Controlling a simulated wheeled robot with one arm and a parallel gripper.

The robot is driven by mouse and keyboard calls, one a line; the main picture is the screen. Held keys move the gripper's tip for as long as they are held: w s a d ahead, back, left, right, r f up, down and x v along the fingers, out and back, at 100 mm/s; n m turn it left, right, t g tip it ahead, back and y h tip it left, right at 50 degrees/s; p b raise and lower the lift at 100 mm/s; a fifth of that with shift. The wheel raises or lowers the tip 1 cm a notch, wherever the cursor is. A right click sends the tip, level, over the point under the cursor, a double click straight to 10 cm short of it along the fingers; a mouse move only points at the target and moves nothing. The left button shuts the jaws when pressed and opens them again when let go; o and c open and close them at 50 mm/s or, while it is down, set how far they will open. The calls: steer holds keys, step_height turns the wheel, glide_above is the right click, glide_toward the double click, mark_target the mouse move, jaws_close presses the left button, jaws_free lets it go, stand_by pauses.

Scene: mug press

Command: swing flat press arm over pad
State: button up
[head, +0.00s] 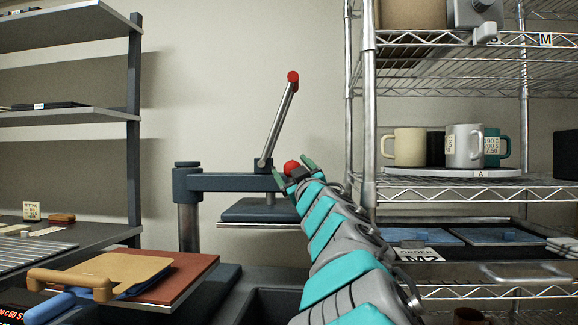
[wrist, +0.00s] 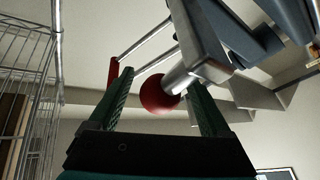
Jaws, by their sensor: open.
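The press has a dark blue-grey arm (head: 225,182) reaching right from a post (head: 188,225). A flat plate (head: 262,211) hangs beneath the arm. A lever (head: 278,125) with a red knob (head: 293,77) rises from the arm, tilted right. Another red ball knob (head: 291,168) is at the arm's right end, by my gripper (head: 293,163). In the wrist view, this ball (wrist: 160,95) sits on a metal stem (wrist: 195,72) between the open green fingers of my gripper (wrist: 163,88). I cannot tell whether either finger touches it. I cannot make out the pad.
A wire rack (head: 365,110) stands close on the right, with mugs (head: 464,145) on a tray. A dark shelf unit (head: 134,120) is at the left. A red-brown board (head: 175,277) with tan and blue handled items lies at the lower left.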

steer(key=shift+w+a+r, duration=0.25)
steer(key=shift+w+r, duration=0.05)
steer(key=shift+w+a+r, duration=0.1)
steer(key=shift+w+a, duration=0.05)
steer(key=shift+w, duration=0.4)
steer(key=shift+c, duration=0.4)
jaws_close()
